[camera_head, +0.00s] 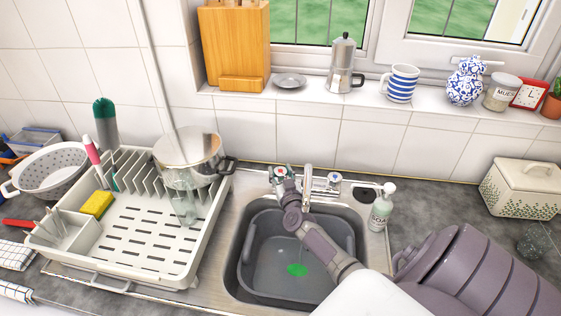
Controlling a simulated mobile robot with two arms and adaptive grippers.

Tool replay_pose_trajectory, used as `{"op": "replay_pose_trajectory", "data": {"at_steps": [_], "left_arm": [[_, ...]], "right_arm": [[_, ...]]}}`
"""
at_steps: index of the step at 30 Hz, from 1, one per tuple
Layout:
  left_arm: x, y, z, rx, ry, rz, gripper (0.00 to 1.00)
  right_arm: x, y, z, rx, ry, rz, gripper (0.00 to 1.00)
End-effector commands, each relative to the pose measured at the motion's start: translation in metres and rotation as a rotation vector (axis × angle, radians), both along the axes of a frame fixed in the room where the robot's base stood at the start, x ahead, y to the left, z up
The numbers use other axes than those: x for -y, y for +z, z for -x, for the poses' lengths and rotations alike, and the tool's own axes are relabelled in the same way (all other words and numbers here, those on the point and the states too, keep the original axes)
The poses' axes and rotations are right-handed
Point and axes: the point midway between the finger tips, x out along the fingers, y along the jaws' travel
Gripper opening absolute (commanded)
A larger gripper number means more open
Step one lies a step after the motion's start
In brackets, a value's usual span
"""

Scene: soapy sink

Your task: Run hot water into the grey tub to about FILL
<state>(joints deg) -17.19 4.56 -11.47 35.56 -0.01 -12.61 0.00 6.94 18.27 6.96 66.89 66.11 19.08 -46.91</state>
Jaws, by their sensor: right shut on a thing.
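The grey tub (262,232) sits in the steel sink, with a small green patch (297,269) on its floor. I cannot make out a water level in it or a stream from the spout. The chrome tap spout (307,177) rises behind the tub. The hot tap (280,170), with a red mark, is left of the spout; the cold tap (334,178), with a blue mark, is right of it. My right gripper (283,181) is shut on the hot tap, and its arm crosses over the tub, hiding part of it. My left gripper is not in view.
A soap bottle (380,208) stands right of the sink. A cream dish rack (150,262) with a yellow sponge (97,205) and a steel pot (188,150) is on the left. A lidded bread bin (522,190) stands far right. Several items line the windowsill (300,108).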

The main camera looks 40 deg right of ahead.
Motion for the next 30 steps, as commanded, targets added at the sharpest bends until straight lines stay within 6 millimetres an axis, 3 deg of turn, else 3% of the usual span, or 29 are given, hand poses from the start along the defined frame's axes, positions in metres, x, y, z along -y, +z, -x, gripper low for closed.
{"op": "replay_pose_trajectory", "data": {"at_steps": [21,22,26,30], "left_arm": [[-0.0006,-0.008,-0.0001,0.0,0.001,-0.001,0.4],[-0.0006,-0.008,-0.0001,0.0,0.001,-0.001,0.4],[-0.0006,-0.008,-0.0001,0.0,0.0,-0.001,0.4],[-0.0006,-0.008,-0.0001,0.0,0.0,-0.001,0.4]], "right_arm": [[-0.0002,-0.0006,0.0004,0.001,0.082,-0.001,0.13],[-0.0002,-0.0006,0.0004,0.001,0.082,-0.001,0.51],[-0.0001,-0.0004,0.0003,0.0,0.081,0.0,0.73],[0.0,-0.0002,0.0001,0.001,0.081,0.0,0.74]]}}
